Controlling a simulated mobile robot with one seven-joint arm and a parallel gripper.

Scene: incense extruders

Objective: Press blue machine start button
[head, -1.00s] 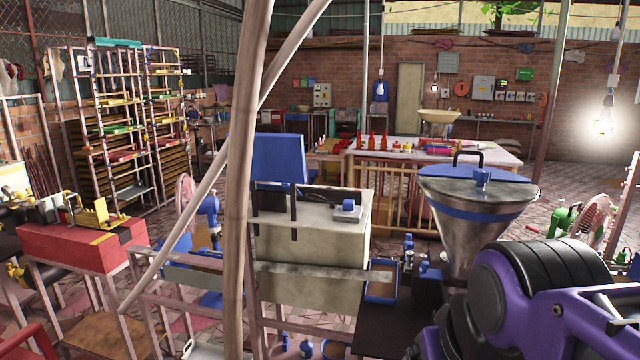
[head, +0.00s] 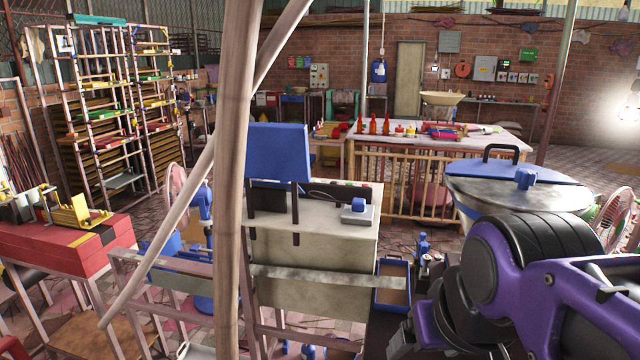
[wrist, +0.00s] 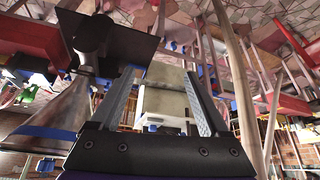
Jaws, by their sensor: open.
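The machine with blue parts stands at centre in the head view. It has a pale box body (head: 330,240), a raised blue panel (head: 278,152) and a small blue-knobbed block (head: 357,207) on top. Tiny coloured spots, perhaps buttons, show at the top's back edge; I cannot tell which is the start button. In the wrist view, my gripper (wrist: 162,85) is open and empty, with its two grey fingers apart. The machine's pale body (wrist: 165,100) shows beyond and between the fingers, apart from them. My purple arm fills the head view's lower right.
A wooden post (head: 233,200) stands in front, left of the machine. A metal hopper with a blue lid (head: 520,170) stands close to my arm. A blue-rimmed tray (head: 393,283) sits at the machine's right. A red machine (head: 65,245) is at left; a white table (head: 440,140) is behind.

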